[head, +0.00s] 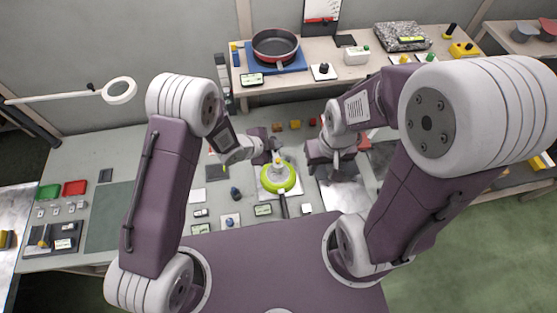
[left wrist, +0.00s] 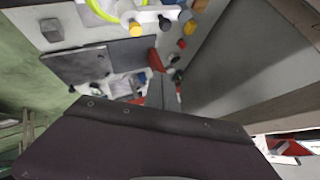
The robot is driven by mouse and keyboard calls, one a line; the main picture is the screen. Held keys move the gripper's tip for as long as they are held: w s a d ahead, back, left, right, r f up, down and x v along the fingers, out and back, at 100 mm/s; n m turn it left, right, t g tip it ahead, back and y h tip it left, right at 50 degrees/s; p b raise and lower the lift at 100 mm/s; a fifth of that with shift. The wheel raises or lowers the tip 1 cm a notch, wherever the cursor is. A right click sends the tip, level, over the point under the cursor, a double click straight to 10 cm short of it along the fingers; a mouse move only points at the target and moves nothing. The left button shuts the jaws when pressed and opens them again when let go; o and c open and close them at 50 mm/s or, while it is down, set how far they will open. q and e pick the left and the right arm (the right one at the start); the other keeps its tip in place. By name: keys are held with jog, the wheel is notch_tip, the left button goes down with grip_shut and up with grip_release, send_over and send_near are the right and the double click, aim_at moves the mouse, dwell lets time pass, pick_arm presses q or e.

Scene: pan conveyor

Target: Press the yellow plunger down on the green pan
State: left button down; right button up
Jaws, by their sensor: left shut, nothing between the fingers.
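The green pan (head: 281,187) lies on the middle of the grey table in the head view, its dark handle toward me. A small yellow plunger top (head: 278,161) shows at the pan's far side. My left gripper (head: 275,148) is shut and empty, just beyond and above the pan; whether it touches the plunger I cannot tell. In the left wrist view the pan's green rim (left wrist: 101,10) is cut off at the top edge, and the shut left fingers (left wrist: 162,92) point toward the table. My right gripper (head: 337,162) is right of the pan; its fingers are too unclear to read.
Several small coloured blocks (head: 295,124) lie beyond the pan. A dark frying pan (head: 275,45) sits on a blue mat at the back bench. A dark green mat (head: 110,215) has free room.

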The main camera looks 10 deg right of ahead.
aim_at(276, 161)
pick_arm(q)
notch_tip(276, 161, down, 7)
jog(key=b, duration=0.5)
jog(key=shift+s+a, duration=0.1)
jog(key=shift+s+a+r, duration=0.1)
dwell(1.5)
jog(key=shift+f+b, duration=0.45)
jog(key=shift+f, duration=0.05)
